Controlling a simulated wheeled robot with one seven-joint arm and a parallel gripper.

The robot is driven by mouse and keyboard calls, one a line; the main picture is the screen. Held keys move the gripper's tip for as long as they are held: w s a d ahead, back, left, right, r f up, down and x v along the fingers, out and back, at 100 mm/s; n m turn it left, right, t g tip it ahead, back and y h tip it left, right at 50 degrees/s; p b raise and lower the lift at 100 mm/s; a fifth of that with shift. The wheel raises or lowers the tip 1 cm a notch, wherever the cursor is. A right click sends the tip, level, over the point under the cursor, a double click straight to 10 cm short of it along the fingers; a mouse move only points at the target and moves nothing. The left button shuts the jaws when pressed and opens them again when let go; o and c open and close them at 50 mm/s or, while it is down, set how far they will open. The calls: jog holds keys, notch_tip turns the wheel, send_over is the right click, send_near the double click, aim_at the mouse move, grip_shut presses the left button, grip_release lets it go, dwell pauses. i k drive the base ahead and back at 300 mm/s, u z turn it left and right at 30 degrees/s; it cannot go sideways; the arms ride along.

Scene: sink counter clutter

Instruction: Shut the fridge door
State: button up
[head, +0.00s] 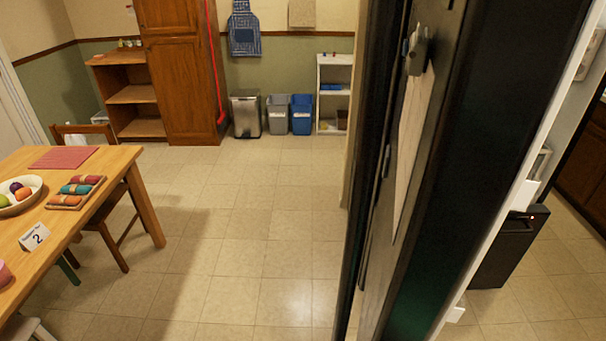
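A tall dark panel (440,190), which looks like the fridge door, stands very close and nearly edge-on, running from the top of the head view to the bottom. A clip (418,50) and a sheet of paper (412,140) are on its left-hand face. A white strip runs down its right side, with small white parts sticking out, like an inner lining. It appears to stand open, but the angle is hard to tell. The fridge body and the hinge cannot be made out. My gripper is not in view.
A wooden table (92,217) with a fruit bowl (18,193) and a chair (108,225) stand at left. Bins (277,114) and a white shelf (333,72) line the back wall. The tiled floor (240,230) between is clear. A low dark object (508,248) stands right of the panel.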

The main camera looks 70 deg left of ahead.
aim_at(505, 71)
jog(key=k, duration=0.5)
jog(key=u, duration=3.3)
jog(key=k, duration=0.2)
jog(key=u, duration=0.85)
jog(key=i, duration=0.4)
jog(key=z, duration=0.2)
